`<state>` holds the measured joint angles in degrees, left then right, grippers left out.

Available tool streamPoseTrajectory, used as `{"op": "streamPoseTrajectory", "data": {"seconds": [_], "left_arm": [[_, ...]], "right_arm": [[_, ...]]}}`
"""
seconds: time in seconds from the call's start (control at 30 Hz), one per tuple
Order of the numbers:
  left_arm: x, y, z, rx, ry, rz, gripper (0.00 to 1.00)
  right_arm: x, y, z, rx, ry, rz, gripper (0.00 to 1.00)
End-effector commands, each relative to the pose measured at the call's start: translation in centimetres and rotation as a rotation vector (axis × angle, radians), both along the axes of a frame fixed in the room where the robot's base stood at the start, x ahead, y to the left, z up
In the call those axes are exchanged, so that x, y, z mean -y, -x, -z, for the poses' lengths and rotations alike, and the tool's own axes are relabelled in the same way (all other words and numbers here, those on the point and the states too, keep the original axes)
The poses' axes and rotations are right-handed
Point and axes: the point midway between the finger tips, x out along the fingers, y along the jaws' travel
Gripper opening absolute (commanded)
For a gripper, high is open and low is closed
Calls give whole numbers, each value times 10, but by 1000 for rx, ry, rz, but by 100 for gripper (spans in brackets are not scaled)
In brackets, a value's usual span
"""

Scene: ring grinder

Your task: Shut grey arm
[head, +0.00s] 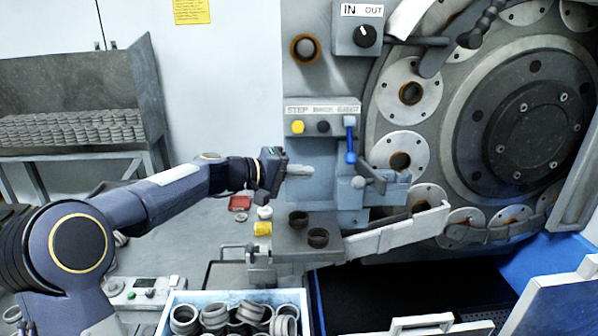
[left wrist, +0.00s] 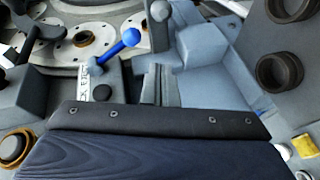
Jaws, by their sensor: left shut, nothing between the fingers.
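A long light-grey arm (head: 395,233) reaches from beside the ring ledge to the right, across the lower front of the grinder's disc. A short grey lever with a round knob (head: 370,178) sits above it, and a blue-handled lever (head: 350,145) stands upright beside that. In the left wrist view the blue lever (left wrist: 118,48) and the grey lever (left wrist: 160,28) show beyond the fingers. My left gripper (head: 305,171) is shut and empty in front of the grey block under the buttons, apart from the light-grey arm. My right gripper is not in view.
Two dark rings (head: 318,237) sit on the ledge below my left gripper. A blue-rimmed bin of rings (head: 240,318) stands at the bottom. A panel with a yellow button (head: 298,127) is above. A rack of rings (head: 70,128) stands at left.

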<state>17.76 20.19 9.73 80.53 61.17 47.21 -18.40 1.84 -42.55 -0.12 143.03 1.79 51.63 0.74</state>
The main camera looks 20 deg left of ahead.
Motion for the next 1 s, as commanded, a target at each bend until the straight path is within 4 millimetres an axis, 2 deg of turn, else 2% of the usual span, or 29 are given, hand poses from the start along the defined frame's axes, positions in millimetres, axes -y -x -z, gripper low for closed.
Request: {"op": "streamPoseTrajectory", "data": {"seconds": [0.03, 0.27, 0.5, 0.67, 1.0], "left_arm": [[10, -8, 0, -3, 1, 5, 0], [43, -42, 10, -3, 1, 3, 0], [72, -40, 22, -3, 1, 1, 0], [79, -40, 24, -1, -1, 1, 0], [79, -40, 24, -1, -1, 0, 0]], "right_arm": [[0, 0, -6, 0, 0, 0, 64], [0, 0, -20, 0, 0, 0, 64], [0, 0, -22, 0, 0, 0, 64], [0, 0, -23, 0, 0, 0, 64], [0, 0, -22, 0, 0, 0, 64]]}}
